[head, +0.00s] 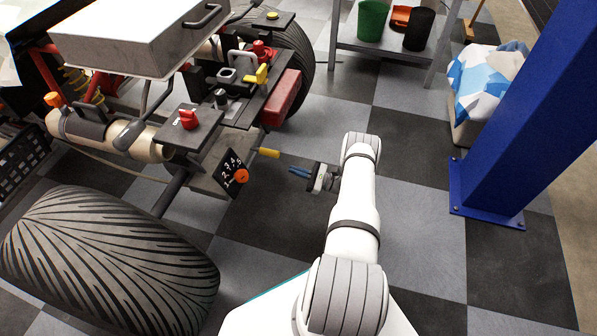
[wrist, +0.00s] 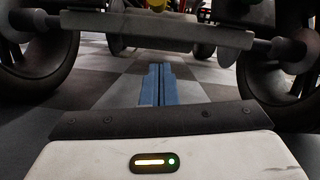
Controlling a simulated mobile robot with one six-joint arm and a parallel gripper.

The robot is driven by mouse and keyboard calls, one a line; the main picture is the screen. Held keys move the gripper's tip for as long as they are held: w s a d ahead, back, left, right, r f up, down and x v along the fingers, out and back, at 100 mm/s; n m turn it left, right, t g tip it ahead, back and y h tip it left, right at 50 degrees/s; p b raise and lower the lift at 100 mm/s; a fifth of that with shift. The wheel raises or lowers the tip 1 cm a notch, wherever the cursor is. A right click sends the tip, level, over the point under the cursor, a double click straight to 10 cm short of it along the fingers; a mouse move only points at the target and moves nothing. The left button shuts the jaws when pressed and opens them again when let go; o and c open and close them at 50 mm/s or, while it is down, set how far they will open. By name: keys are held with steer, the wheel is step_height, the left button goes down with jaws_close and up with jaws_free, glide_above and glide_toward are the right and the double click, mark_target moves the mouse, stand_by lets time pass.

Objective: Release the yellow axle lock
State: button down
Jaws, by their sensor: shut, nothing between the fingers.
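A yellow grip (head: 268,153) sticks out from the quad's side, beside the dark dial plate. A second yellow part, a handle (head: 262,74), stands higher up on the black deck. Nothing shown marks which of the two is the axle lock. My gripper (head: 292,171) has blue fingers and is to the right of the lower yellow grip and apart from it. In the wrist view, the fingers (wrist: 157,72) are together with nothing between them, pointing under the quad. A yellow piece (wrist: 157,4) shows at the top edge there, mostly cut off.
The dial plate (head: 232,174) has numbers and an orange knob (head: 242,176). A large tyre (head: 105,260) lies at lower left. A red-knobbed switch (head: 188,119) sits on the frame. A blue post (head: 520,110) stands at right. The checkered floor around my gripper is clear.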

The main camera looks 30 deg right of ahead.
mark_target(265, 152)
steer(key=w+a+r+b, duration=0.1)
steer(key=w+a+r, duration=0.2)
steer(key=a+r, duration=0.2)
steer(key=shift+w+r, duration=0.2)
steer(key=shift+w, duration=0.05)
steer(key=shift+a, duration=0.1)
